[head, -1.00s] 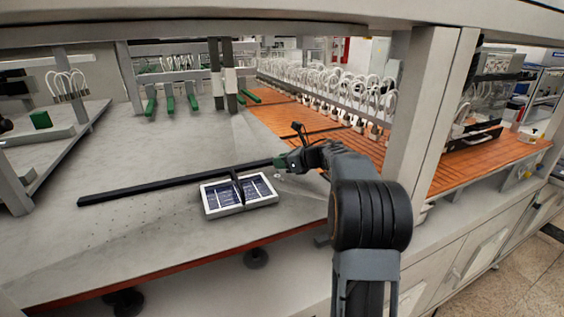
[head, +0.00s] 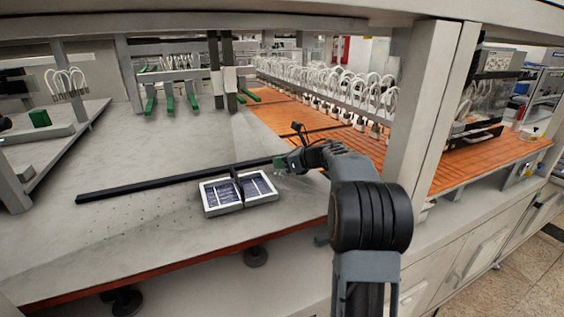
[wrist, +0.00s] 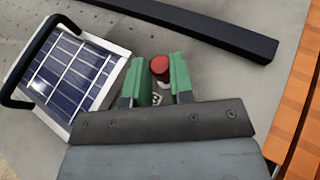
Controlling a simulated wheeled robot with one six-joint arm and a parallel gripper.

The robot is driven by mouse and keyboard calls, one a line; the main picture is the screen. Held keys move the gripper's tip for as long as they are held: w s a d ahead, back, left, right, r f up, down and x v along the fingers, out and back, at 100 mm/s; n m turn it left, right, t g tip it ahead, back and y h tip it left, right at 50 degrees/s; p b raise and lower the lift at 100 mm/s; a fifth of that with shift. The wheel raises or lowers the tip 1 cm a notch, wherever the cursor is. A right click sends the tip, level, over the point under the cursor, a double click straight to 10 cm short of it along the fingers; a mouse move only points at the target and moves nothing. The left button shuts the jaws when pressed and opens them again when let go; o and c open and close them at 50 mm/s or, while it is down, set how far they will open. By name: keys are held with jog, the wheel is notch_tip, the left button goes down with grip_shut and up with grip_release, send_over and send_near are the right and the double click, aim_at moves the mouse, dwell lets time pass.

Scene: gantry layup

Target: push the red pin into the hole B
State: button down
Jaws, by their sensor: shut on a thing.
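The red pin (wrist: 159,64) shows in the wrist view between the two green fingertips of my gripper (wrist: 160,74). My gripper is shut on it, and its round red end faces the camera. In the head view my gripper (head: 284,163) is low over the grey table, just right of the panel box. The pin cannot be made out there. A small pale marking shows between the fingers in the wrist view, too small to read. I cannot make out hole B in either view.
A white-framed box with dark blue panels (head: 222,194) and a black handle stands close left of my gripper; it also shows in the wrist view (wrist: 75,68). A long black bar (head: 150,184) lies behind. The grey table (head: 150,225) is clear at front left.

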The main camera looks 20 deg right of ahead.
jog(key=shift+f+b, duration=1.1)
jog(key=shift+f, duration=0.15)
jog(key=c, duration=0.9)
grip_release()
jog(key=shift+r, duration=0.1)
jog(key=b+v, duration=0.1)
jog(key=v, duration=0.6)
jog(key=shift+s+d+r, duration=0.1)
jog(key=shift+s+r, duration=0.05)
jog(key=shift+s, duration=0.05)
